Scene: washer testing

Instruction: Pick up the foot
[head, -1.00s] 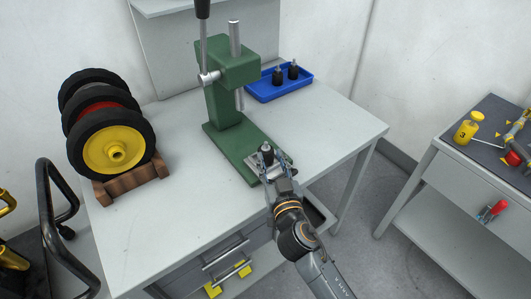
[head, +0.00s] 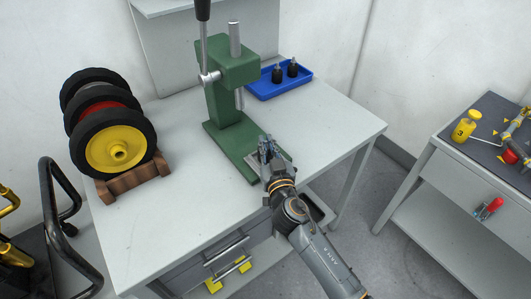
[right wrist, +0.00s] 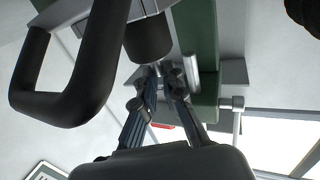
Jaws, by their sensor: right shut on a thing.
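The foot (right wrist: 148,40) is a short dark cylinder with a thin metal stem in the right wrist view. My right gripper (right wrist: 162,72) is shut on it at the stem, between its two fingertips. In the head view my right gripper (head: 268,150) is at the front end of the green press (head: 230,125), over its base plate. There the fingers largely hide the foot, and I cannot tell whether it touches the plate. Two similar dark feet (head: 277,75) stand upright in a blue tray (head: 308,79) behind the press. My left gripper is not in view.
Black wheels with a yellow hub (head: 118,150) sit on a wooden cradle at the left of the grey table (head: 180,225). The press column and lever rise behind my gripper. The table's right part is clear. A second bench (head: 440,165) stands to the right.

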